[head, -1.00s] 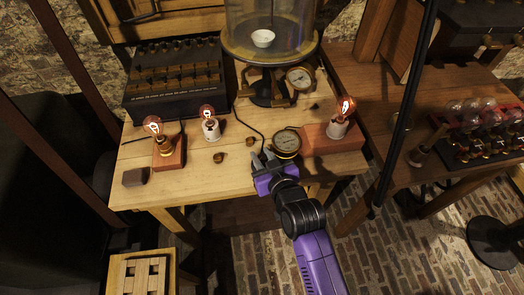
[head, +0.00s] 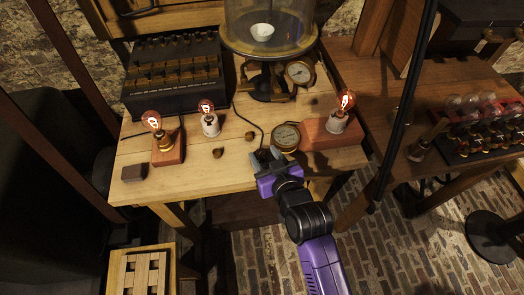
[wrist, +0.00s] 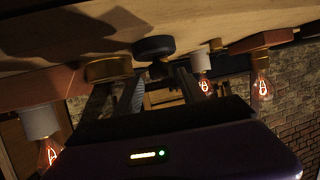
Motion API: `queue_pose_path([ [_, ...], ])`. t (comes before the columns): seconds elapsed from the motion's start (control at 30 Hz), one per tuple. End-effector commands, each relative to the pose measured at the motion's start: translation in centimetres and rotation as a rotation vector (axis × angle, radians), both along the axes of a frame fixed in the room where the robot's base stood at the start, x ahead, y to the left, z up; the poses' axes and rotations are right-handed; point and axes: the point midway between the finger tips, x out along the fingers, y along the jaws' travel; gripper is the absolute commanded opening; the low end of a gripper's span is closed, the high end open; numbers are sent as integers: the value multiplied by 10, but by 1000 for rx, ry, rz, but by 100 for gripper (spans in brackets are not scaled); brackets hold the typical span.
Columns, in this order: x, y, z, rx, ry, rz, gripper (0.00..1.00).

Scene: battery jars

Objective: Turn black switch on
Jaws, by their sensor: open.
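My gripper (head: 264,157) is open at the front edge of the wooden table (head: 225,178), just left of a round brass gauge (head: 286,137). In the wrist view, which looks upside down, a dark round-based piece (wrist: 153,47) that looks like the black switch sits on the table. A small dark part sticks out from it. My open fingers (wrist: 156,88) reach toward it, one on each side in that picture. I cannot tell whether they touch it. In the head view my gripper mostly hides this piece, and a dark cord (head: 246,119) runs to that spot.
A lit bulb on a red block (head: 330,136) stands right of the gauge. Lit bulbs (head: 209,124) (head: 153,122) stand to the left. Two small brown knobs (head: 218,153) lie on the tabletop. A black box (head: 172,75) and a glass dome (head: 270,28) stand behind.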

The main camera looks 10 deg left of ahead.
Motion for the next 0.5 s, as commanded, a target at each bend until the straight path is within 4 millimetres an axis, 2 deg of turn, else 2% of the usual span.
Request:
queue_pose_path([
  [0.23,-31,-17,13,-1,1,-2,48],
  [0.5,-43,-23,19,-1,1,-1,48],
])
